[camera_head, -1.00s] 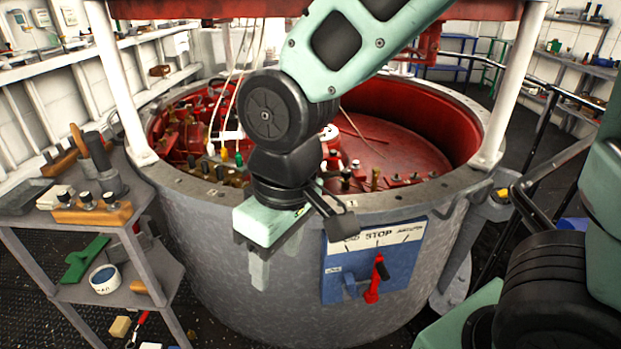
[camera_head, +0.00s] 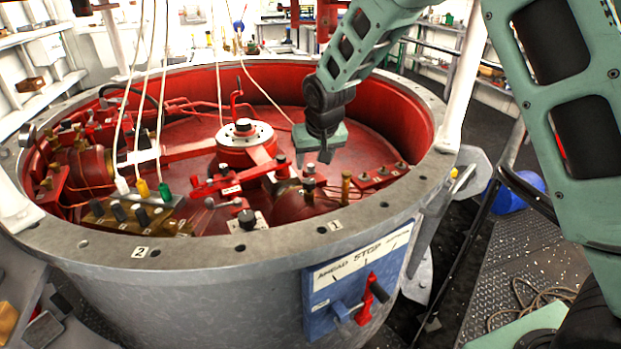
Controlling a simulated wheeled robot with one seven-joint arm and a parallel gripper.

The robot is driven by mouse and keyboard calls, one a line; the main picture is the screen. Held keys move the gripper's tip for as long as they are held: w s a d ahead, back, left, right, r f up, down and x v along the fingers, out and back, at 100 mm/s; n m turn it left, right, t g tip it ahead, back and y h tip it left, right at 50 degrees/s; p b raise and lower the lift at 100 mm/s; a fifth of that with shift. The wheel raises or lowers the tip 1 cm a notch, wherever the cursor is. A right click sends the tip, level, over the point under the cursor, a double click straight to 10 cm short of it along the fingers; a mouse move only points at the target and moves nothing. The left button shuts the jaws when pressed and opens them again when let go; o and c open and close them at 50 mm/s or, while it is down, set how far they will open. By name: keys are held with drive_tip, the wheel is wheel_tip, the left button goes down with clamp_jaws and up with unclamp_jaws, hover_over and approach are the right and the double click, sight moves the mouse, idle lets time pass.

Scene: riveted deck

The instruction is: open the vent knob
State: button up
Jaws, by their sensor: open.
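My gripper (camera_head: 318,157) hangs inside the round red-lined tub, right of the centre hub. Its green hand block shows, but the fingers are small and dark against the red floor; they look open and hold nothing visible. Several small fittings stand in front of it. A black knob on a pale plate (camera_head: 247,219) sits near the front rim. A dark-topped brass fitting (camera_head: 309,187) and a taller brass post (camera_head: 346,187) are to its right. No readable label marks the vent knob, so I cannot tell which fitting it is. My gripper appears apart from all of them.
The grey tub rim (camera_head: 200,255) runs around the fittings. White cords hang down to coloured plugs (camera_head: 142,188) at left. The white-topped hub (camera_head: 245,135) stands in the middle. A blue AHEAD/STOP panel (camera_head: 350,290) with a red lever is on the outer wall. White posts flank the tub.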

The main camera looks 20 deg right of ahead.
sight(310, 181)
drive_tip(key=x, duration=0.9)
drive_tip(key=shift+a, duration=0.1)
drive_tip(key=shift+r, duration=0.1)
drive_tip(key=c, duration=1)
